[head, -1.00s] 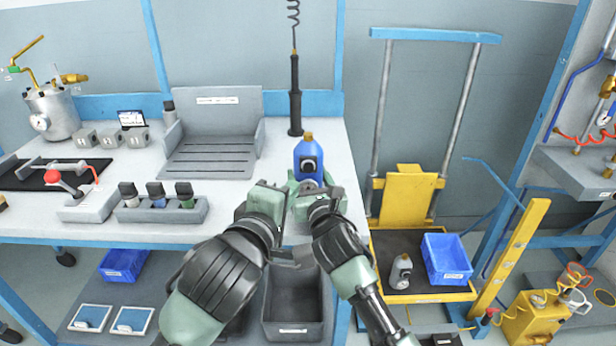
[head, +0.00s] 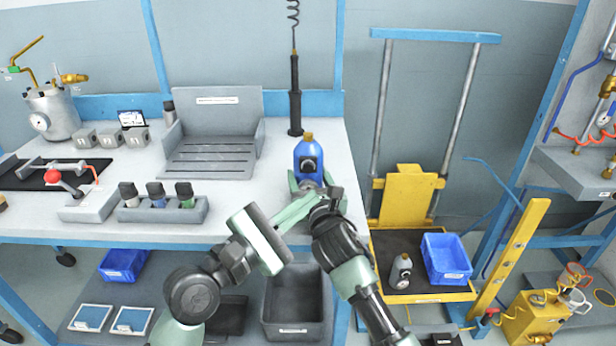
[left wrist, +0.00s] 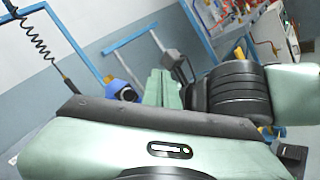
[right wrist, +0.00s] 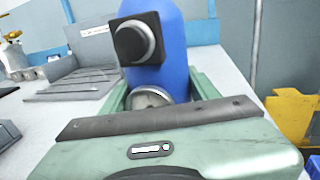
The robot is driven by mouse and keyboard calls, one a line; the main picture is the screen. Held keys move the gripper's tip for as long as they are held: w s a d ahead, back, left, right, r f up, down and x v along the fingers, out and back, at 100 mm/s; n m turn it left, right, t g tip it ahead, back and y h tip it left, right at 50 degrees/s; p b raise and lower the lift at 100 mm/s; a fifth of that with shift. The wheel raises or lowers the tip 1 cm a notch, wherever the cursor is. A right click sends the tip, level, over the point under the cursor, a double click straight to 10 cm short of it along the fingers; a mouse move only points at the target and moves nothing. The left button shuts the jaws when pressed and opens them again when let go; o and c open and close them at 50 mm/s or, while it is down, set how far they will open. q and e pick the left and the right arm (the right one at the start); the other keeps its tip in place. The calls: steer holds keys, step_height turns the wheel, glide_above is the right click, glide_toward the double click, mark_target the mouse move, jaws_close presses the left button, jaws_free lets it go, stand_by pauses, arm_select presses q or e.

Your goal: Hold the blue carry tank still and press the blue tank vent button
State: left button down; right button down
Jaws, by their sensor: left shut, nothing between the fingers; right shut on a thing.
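The blue carry tank (head: 308,152) stands upright near the bench's front right corner, with a brass cap on top. A black housing with a round grey button (right wrist: 137,42) is on its near side; I take it for the vent button. My right gripper (right wrist: 160,92) is shut on the tank's lower part, a finger on each side. My left gripper (head: 304,205) is shut and empty, its fingers pointing toward the tank from the near left. In the left wrist view, its closed fingers (left wrist: 164,88) show right of the tank (left wrist: 120,90), apparently apart from it.
A grey slatted stand (head: 213,130) is left of the tank, and a black tool on a coiled cord (head: 295,95) stands behind it. A bottle rack (head: 160,210) is at the front left. The bench between rack and tank is clear. A yellow lift (head: 408,192) stands right.

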mark_target(303, 180)
arm_select(q)
steer(key=shift+n, duration=0.6)
steer(key=shift+w+a+f, duration=0.1)
steer(key=shift+w+f, duration=0.05)
steer(key=shift+w, duration=1.35)
steer(key=shift+w+f, duration=0.15)
steer(key=shift+w, duration=1.3)
steer(key=shift+w+a+f, duration=0.1)
steer(key=shift+w+f, duration=0.05)
steer(key=shift+w, duration=1.35)
steer(key=shift+w, duration=0.1)
steer(key=shift+w, duration=0.35)
steer(key=shift+s, duration=0.5)
steer(key=shift+s, duration=2.95)
